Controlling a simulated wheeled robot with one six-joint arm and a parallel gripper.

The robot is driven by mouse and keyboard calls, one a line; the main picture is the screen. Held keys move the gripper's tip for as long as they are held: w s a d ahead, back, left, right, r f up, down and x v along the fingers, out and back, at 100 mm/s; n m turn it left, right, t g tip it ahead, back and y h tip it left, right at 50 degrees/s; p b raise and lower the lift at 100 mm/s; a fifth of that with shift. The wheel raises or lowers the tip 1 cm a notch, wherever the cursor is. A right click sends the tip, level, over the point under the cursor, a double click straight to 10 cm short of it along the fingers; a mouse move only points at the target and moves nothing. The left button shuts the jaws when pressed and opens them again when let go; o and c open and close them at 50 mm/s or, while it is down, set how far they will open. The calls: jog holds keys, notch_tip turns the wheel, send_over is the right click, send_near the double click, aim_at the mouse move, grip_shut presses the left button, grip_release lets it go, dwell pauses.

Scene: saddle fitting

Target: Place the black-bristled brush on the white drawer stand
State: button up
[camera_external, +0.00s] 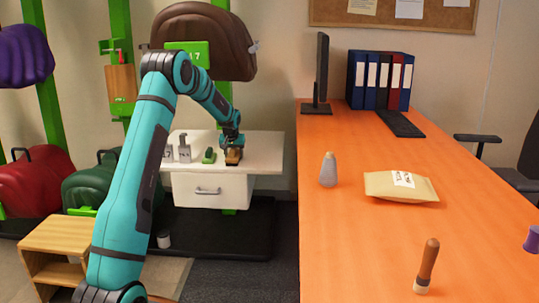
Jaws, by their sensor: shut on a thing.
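The white drawer stand (262,158) is against the back wall, with a flat top and one drawer below. My arm reaches over it from the left front. My gripper (232,146) is over the stand's top, right of its middle, shut on a small brown block with a dark upper part, which looks like the brush (233,157). Its bristles cannot be made out. The brush is at or just above the stand's surface; I cannot tell if it touches.
A green item (209,155) and grey metal pieces (184,149) stand on the top, left of my gripper. A brown saddle (205,38) hangs above. The orange desk (330,240) is on the right, with a padded envelope (400,187) and a grey bottle (328,170).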

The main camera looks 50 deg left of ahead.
jog(key=o, duration=1.1)
jog(key=shift+c, duration=0.2)
jog(key=v, duration=1.2)
jog(key=shift+r, duration=0.1)
